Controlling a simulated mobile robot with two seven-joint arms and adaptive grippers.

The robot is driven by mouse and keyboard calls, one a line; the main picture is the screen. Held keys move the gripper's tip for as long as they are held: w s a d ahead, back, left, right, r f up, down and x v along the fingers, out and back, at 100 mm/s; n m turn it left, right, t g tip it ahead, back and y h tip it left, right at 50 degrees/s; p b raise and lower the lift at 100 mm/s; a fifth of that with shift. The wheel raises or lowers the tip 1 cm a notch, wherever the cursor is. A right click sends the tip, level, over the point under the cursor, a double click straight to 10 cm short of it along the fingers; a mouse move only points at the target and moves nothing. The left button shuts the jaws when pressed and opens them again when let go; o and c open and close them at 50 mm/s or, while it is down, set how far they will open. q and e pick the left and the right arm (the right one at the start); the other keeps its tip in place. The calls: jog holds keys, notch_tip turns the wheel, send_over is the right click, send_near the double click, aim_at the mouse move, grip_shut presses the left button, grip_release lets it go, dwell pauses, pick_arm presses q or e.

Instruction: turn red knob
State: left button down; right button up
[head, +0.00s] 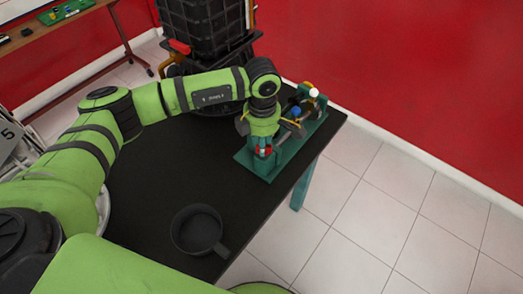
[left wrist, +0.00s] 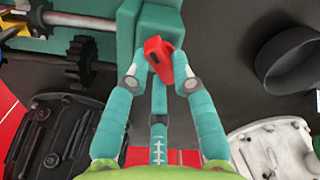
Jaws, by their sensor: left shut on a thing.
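The red knob (left wrist: 158,57) sits on the teal block of the engine trainer, between my left gripper's fingertips (left wrist: 159,78) in the left wrist view. Its body looks tilted in the picture. The left gripper is shut on it, with one fingertip on each side. In the head view a bit of red, the knob (head: 264,151), shows just below my left wrist, and the fingers are mostly hidden there. The trainer's green base (head: 255,166) rests on the black table. My right gripper is in neither view.
A dark mug (head: 200,230) stands near the front of the black table (head: 150,185). A blue part (head: 295,112) and a white ball (head: 313,92) are farther back on the trainer. A black caged tank (head: 205,25) stands behind, near the red wall. Left-middle tabletop is clear.

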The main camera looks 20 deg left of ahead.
pick_arm(q)
jog(key=m+b, duration=0.6)
jog(key=b, duration=0.1)
jog(key=m+b, duration=0.3)
jog(key=b, duration=0.1)
jog(key=shift+w+d+f, duration=0.1)
jog(key=shift+d+f, duration=0.15)
jog(key=shift+f, duration=0.1)
jog(key=shift+d+r+m+b, duration=0.1)
jog(key=shift+r+m+b, duration=0.1)
jog(key=shift+m+b, duration=1.75)
jog(key=shift+m, duration=0.35)
jog(key=c, duration=1)
grip_release()
jog(key=shift+c, duration=0.2)
jog(key=shift+r, duration=0.15)
